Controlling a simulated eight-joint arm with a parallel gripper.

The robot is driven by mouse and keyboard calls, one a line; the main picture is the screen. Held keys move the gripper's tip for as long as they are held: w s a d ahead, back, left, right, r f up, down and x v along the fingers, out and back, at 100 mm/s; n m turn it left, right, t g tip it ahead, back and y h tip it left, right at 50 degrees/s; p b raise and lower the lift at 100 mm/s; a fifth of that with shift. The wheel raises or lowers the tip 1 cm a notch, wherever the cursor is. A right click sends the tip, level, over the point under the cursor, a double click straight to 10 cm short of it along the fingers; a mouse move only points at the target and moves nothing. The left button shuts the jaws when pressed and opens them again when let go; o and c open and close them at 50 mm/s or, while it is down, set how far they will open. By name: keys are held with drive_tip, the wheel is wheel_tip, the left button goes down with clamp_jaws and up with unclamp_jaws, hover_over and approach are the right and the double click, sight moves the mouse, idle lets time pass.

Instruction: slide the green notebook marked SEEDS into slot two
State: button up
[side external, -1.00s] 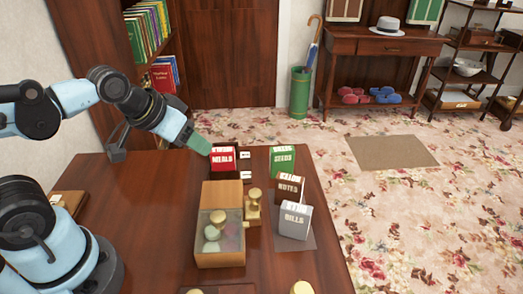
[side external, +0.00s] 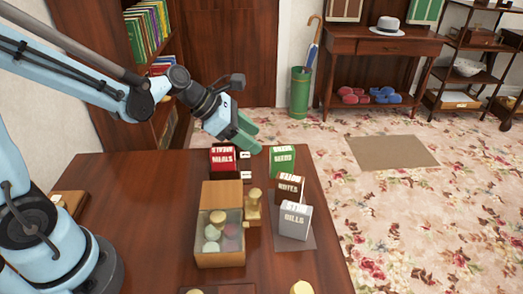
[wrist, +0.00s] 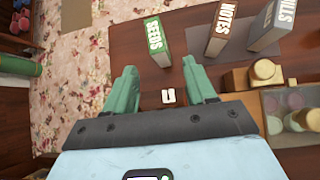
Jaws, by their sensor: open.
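The green notebook marked SEEDS (side external: 282,161) stands upright near the far right edge of the table; it also shows in the wrist view (wrist: 158,42). My gripper (side external: 252,138) is open and empty, above the table's far edge between SEEDS and the red MEALS notebook (side external: 222,161). In the wrist view its green fingers (wrist: 160,68) are spread, with SEEDS beyond the tips. Two small white label cards (side external: 245,155) sit right of MEALS; I cannot read their numbers clearly. One card (wrist: 168,97) shows between the fingers. The slots themselves are mostly hidden.
The brown NOTES notebook (side external: 289,188) and the white-grey BILLS notebook (side external: 295,221) stand nearer the camera than SEEDS. A wooden box (side external: 220,258) with a clear top and a brass-coloured stamp (side external: 254,207) stand left of them.

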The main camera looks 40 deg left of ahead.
sight(272, 150)
drive_tip(key=shift+n, duration=0.6)
drive_tip(key=x, duration=0.7)
drive_tip(key=shift+w, duration=0.15)
drive_tip(key=shift+r+x, duration=0.2)
drive_tip(key=shift+x, duration=2.5)
drive_tip(key=shift+w+d, duration=0.1)
drive_tip(key=shift+c, duration=0.4)
clamp_jaws()
